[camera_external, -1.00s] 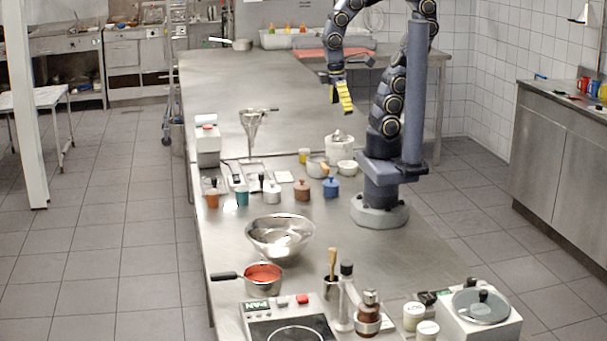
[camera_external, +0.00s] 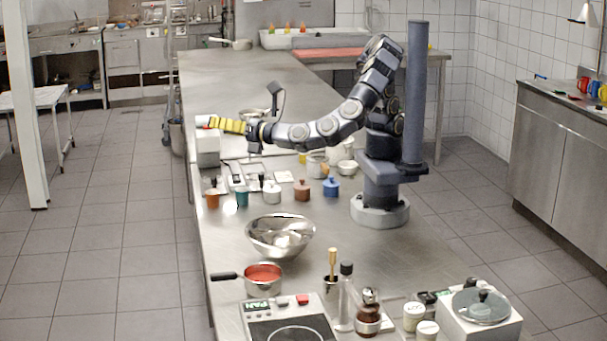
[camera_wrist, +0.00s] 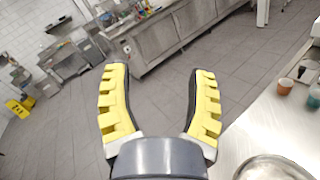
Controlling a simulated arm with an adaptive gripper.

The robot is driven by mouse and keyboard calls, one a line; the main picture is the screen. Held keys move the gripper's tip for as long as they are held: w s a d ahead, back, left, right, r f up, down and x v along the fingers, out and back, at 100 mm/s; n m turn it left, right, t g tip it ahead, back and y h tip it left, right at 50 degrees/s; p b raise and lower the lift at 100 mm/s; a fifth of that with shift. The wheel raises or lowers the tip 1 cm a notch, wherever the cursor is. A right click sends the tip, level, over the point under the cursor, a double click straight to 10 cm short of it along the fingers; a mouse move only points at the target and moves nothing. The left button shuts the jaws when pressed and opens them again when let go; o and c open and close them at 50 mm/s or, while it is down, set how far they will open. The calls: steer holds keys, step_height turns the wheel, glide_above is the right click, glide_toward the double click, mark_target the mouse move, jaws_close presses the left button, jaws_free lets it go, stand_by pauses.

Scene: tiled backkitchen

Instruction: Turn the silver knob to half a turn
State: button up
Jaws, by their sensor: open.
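I cannot make out a silver knob in either view. My gripper (camera_external: 207,122) has yellow ridged fingers and reaches left over the far part of the steel table in the external view. In the wrist view my gripper (camera_wrist: 160,73) is open and empty, with tiled floor behind the fingers. A white hotplate unit (camera_external: 257,325) marked PAN, with a red button, stands at the front. A white unit with a round lid (camera_external: 482,306) and black handle stands front right.
Small pots, including a blue one (camera_external: 331,187), stand below my arm. A metal bowl (camera_external: 280,236), also in the wrist view (camera_wrist: 270,168), and a red-filled saucepan (camera_external: 263,279) stand nearer.

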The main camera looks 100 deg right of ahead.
steer(key=s+a+f+n+t+y, duration=0.1)
steer(key=a+f+n+t+y, duration=0.15)
steer(key=a, duration=0.25)
steer(key=s+a+f+n+t+y, duration=0.1)
steer(key=a+f+n+y, duration=0.15)
steer(key=a, duration=0.35)
steer(key=n+g+y, duration=0.4)
steer(key=n+y, duration=1)
steer(key=y, duration=0.1)
glide_toward(375, 290)
steer(key=x, duration=1)
steer(key=shift+w+f, duration=0.2)
steer(key=shift+w, duration=0.2)
jaws_close()
